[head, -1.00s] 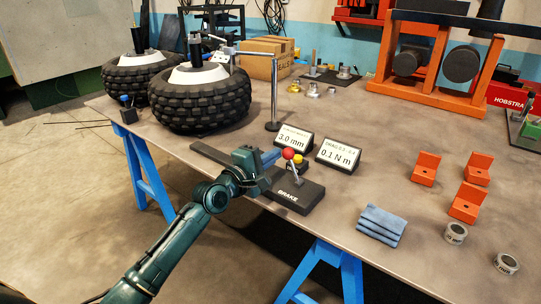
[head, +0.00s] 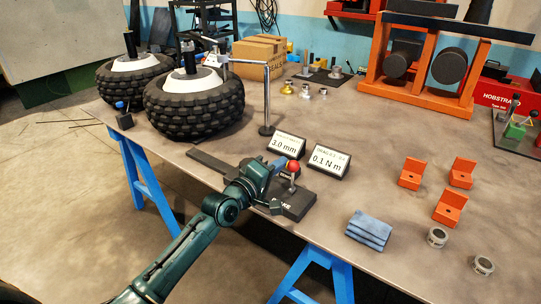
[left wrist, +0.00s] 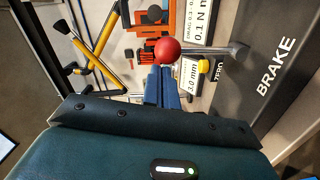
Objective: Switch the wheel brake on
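The brake lever has a red ball knob (head: 293,166) on a metal stem, rising from the dark brake base (head: 298,206) at the table's front edge. My left gripper (head: 282,164) is just left of the knob, its blue fingers close together and apparently empty. In the left wrist view the fingers (left wrist: 164,78) point at the red knob (left wrist: 167,49), touching or nearly touching it. The stem runs right to the base lettered BRAKE (left wrist: 276,66). A yellow button (left wrist: 203,66) shows beside the stem. My right gripper is not in view.
Two displays, 3.0 mm (head: 288,145) and 0.1 N m (head: 327,161), stand behind the brake. The near tyred wheel (head: 194,105) and a metal post (head: 267,100) are further back. Blue cloths (head: 368,231) and orange brackets (head: 412,173) lie to the right.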

